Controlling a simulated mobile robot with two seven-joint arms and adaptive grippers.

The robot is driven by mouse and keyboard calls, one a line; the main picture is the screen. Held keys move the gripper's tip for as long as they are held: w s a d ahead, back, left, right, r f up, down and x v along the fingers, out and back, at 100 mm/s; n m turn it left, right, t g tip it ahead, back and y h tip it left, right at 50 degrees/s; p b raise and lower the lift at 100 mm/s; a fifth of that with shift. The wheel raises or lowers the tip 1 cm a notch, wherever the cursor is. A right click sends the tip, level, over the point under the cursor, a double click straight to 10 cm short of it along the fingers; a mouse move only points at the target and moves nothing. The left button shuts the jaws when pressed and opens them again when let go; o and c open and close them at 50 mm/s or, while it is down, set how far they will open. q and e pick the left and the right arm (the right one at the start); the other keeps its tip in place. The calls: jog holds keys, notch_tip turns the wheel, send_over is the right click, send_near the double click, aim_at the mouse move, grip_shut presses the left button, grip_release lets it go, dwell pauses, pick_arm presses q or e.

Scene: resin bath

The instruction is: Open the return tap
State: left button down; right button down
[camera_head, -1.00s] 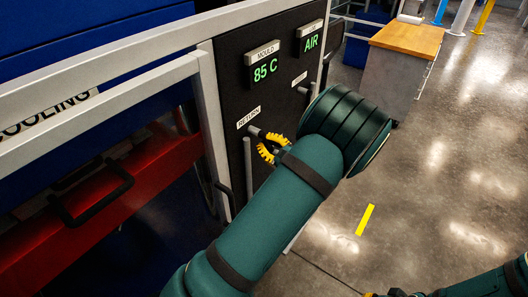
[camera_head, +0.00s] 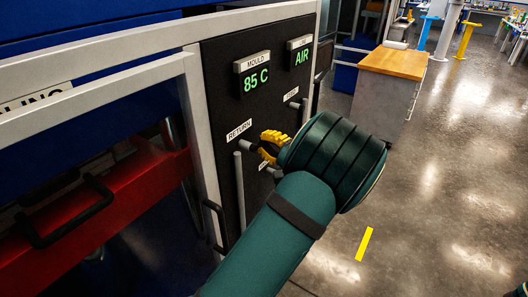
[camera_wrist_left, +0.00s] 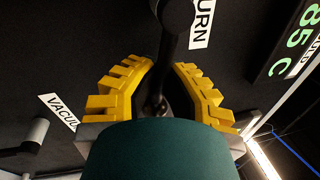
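The return tap sits beside the RETURN label (camera_head: 239,130) on the dark control panel. In the left wrist view its dark round hub (camera_wrist_left: 175,12) is at the top, and a dark lever runs down from it between the fingers. My left gripper (camera_head: 270,146) has yellow toothed fingers and is at the tap in the head view. In the left wrist view the left gripper (camera_wrist_left: 160,90) is open, one finger on each side of the lever, with gaps showing. The lever's lower end is hidden by my gripper's body. My right gripper is out of view.
A second tap stub (camera_wrist_left: 35,135) stands by the VACUUM label (camera_wrist_left: 60,110). Another stub (camera_head: 294,105) is higher on the panel. A grey vertical bar (camera_head: 240,190) is below the RETURN label. The MOULD display (camera_head: 256,80) reads 85 C. A red drawer (camera_head: 110,205) is at left.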

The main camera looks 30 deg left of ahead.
pick_arm(q)
jog(key=shift+w+r+n+g+b, duration=0.15)
jog(key=shift+r+n+b, duration=0.15)
jog(key=shift+n, duration=0.45)
jog(key=shift+s+r+n+g+b, duration=0.15)
jog(key=shift+r+n+b, duration=0.15)
jog(key=shift+n, duration=0.45)
jog(key=shift+w, duration=0.1)
jog(key=c, duration=1)
grip_release()
jog(key=shift+d, duration=0.1)
jog(key=v, duration=1.2)
jog(key=shift+w, duration=0.1)
